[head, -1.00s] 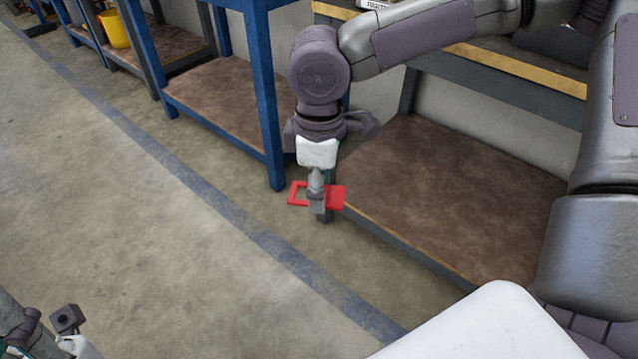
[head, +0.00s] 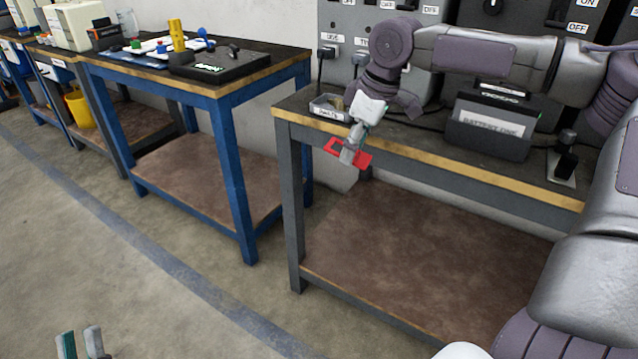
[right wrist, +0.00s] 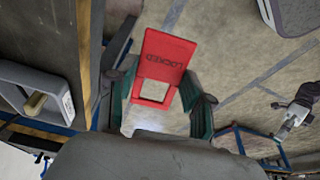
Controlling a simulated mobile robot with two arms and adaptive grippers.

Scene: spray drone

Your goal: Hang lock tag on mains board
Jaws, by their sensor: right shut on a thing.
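The red lock tag (head: 333,146), with a rectangular opening at one end, is held by my right gripper (head: 350,151) in front of the grey bench's front edge. In the right wrist view the tag (right wrist: 165,58) reads LOCKED and sits between the two fingers (right wrist: 160,100). The grey mains board (head: 346,18) stands on the wall behind the bench, with switches and ON and OFF labels. Its top is cut off, and my right arm hides part of it. My left gripper (head: 80,345) is at the bottom left, fingers apart and empty, over the floor.
The grey bench (head: 290,112) carries a small tray (head: 328,108), a black labelled battery box (head: 490,125) and cables. A blue bench (head: 235,95) with a black case and small parts stands to the left. A yellow bucket (head: 78,108) is further left. The floor in front is clear.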

